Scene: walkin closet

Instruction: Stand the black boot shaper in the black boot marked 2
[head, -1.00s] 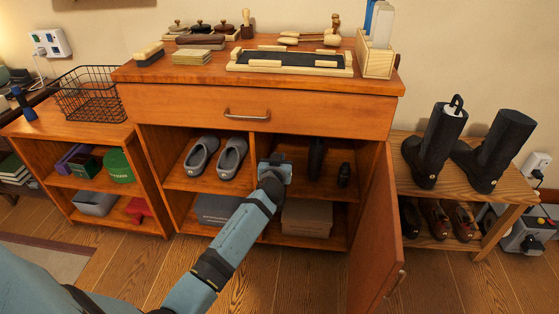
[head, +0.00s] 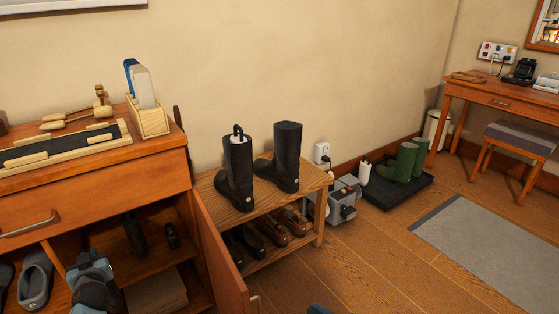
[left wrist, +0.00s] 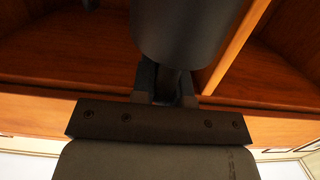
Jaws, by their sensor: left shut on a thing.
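Two black boots stand on a wooden bench: the left boot (head: 237,175) has a white insert with a black hooked handle, and the right boot (head: 286,158) shows no insert. A tall black shaper (head: 135,236) stands in the open cabinet. My left gripper (head: 90,262) is at the cabinet opening, just left of it. In the left wrist view its fingers (left wrist: 166,85) are shut on a dark cylinder, the black boot shaper (left wrist: 185,30). My right gripper is out of view.
The open cabinet door (head: 222,262) stands between the cabinet and the bench (head: 212,190). A smaller black item (head: 172,236) is beside the shaper. Shoes sit on the bench's lower shelf. A grey machine (head: 342,203) is right of the bench. Floor in front is clear.

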